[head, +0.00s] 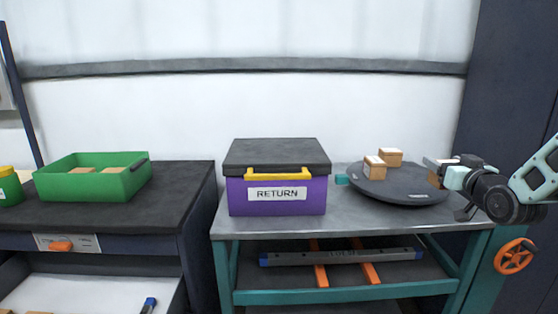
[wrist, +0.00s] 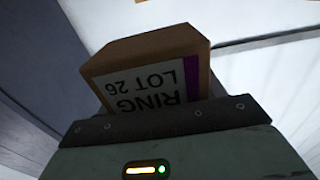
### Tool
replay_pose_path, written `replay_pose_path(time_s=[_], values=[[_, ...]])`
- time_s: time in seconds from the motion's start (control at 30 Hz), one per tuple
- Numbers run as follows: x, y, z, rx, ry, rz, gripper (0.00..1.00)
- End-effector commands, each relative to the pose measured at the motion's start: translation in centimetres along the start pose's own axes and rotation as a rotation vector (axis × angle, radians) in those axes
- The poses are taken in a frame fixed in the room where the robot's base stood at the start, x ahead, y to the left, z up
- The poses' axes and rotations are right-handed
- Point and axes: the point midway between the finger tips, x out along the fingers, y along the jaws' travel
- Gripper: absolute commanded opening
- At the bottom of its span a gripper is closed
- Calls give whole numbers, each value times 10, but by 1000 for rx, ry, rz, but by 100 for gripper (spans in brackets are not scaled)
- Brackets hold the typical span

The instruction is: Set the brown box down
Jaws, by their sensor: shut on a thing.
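My gripper (head: 443,172) is at the right in the head view, over or beside the right edge of a dark round turntable (head: 400,187). It is shut on a brown box (head: 433,179), mostly hidden there by my gripper. In the wrist view the brown box (wrist: 155,55) stands up past the dark jaw edge, with a white label reading "RING LOT 26" upside down and a purple stripe. I cannot tell whether the box touches the turntable. Two other small brown boxes, a nearer one (head: 374,168) and a farther one (head: 390,157), stand on the turntable's back left part.
The turntable is on a grey-topped teal bench (head: 290,228). A purple RETURN bin (head: 240,195) with a dark lid stands left of it. The turntable's front is clear. A green tray (head: 85,187) with brown boxes sits on a dark table (head: 165,190) at the left.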

Motion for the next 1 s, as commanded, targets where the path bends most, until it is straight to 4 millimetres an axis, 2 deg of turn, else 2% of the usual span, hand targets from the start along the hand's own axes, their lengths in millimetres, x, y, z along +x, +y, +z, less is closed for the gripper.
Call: replay_pose_path(time_s=[0.37, 0.7, 0.87, 1.0], values=[[-2, -33, 41, 20, 7, -13, 43], [-28, -81, 103, 11, -1, 14, 43], [-38, -92, 118, -3, -6, 29, 43], [-44, -91, 131, -8, -9, 32, 43]])
